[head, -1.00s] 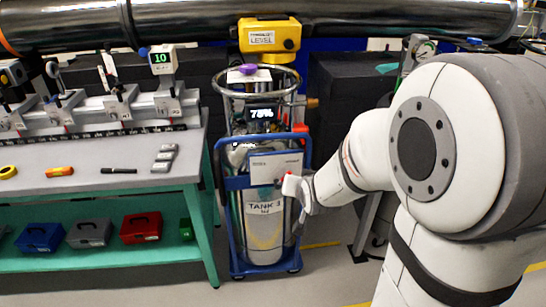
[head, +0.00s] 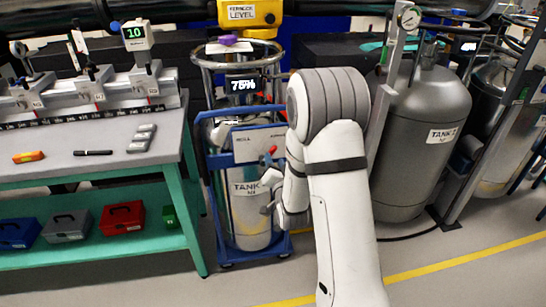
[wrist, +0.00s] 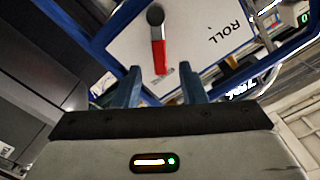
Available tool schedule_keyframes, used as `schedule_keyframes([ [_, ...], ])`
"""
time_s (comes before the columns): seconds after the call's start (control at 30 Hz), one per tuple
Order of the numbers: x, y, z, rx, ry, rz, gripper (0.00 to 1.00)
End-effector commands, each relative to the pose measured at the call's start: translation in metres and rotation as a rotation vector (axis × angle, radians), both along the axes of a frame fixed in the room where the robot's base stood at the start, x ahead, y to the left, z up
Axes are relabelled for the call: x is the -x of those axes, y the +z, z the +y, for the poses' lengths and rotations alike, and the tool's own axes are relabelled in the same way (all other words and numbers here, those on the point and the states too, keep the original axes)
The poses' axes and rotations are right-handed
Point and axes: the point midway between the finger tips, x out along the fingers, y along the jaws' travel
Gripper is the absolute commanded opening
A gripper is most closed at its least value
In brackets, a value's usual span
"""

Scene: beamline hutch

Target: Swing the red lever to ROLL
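The red lever (wrist: 159,56) has a dark round end and a red end on a white panel in the wrist view. The panel (wrist: 185,35) carries the word ROLL to the right of the lever, upside down in this view. The lever points down the picture, not at that word. My gripper (wrist: 160,72) is open, with its two blue fingers on either side of the lever's line and the red end near the gap. Contact cannot be told. In the head view, my gripper (head: 271,190) is at the front of the cart, below the red lever tip (head: 271,150).
The panel is on a blue cart (head: 222,253) holding a tank with a 75% display (head: 243,86). A bench (head: 100,165) with a rail stands at left. A large grey tank (head: 425,110) stands at right. Floor in front of the cart is clear.

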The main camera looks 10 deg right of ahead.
Motion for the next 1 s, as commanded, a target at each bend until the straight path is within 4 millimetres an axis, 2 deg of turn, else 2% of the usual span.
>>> schedule_keyframes([
  [0.1,-0.018,0.0,0.0,0.0,-0.001,-0.001,0.37],
  [0.2,-0.028,0.0,0.0,0.0,-0.001,0.001,0.37],
  [0.57,-0.035,0.0,-0.001,0.001,-0.001,0.002,0.37],
  [1.0,-0.035,0.0,-0.001,0.001,-0.002,0.002,0.02],
])
